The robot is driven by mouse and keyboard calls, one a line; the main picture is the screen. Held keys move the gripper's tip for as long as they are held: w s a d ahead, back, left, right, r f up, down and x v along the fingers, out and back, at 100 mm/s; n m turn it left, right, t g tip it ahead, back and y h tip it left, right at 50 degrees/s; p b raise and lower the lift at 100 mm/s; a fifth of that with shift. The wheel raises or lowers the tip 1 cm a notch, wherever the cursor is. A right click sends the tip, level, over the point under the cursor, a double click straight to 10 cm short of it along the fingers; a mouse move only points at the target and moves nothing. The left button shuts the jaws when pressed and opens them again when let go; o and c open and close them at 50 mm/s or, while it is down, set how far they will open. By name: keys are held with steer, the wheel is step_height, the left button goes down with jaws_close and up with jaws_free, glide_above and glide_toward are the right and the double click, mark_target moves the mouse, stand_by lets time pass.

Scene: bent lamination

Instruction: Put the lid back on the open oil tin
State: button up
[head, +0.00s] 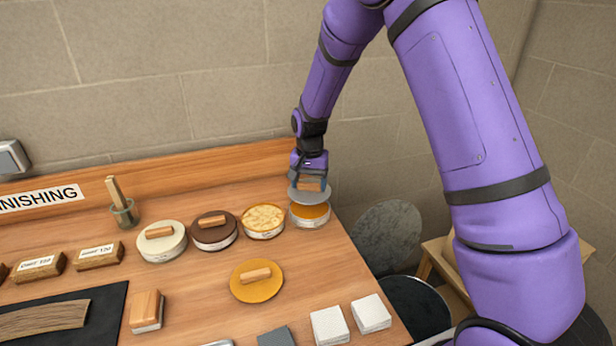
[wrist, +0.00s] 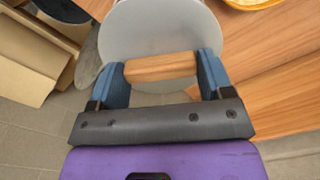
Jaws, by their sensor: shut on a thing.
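My gripper (head: 309,178) is shut on the wooden handle (wrist: 160,67) of a round grey lid (head: 299,194); the lid also shows in the wrist view (wrist: 150,30). It holds the lid roughly level, just above an open tin with an amber-orange top surface (head: 311,211) at the back right of the bench. A gap shows between lid and tin in the head view. To its left stands an open-looking tin with mottled yellow contents (head: 263,219). A mustard-yellow lid with a wooden handle (head: 257,291) lies on the bench in front. In the wrist view the held lid hides the tin below.
A brown-lidded tin (head: 214,238) and a cream-lidded tin (head: 161,249) stand further left, beside a glass jar with a brush (head: 124,213). Wooden blocks, white pads (head: 371,313) and a dark mat lie nearer. The bench's right edge (head: 362,265) is close to the amber tin.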

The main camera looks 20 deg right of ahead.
mark_target(309, 191)
steer(key=shift+f, duration=2.05)
steer(key=shift+f, duration=0.2)
stand_by(0.7)
steer(key=o, duration=0.9)
steer(key=shift+o, duration=0.2)
steer(key=shift+r, duration=3.55)
jaws_close()
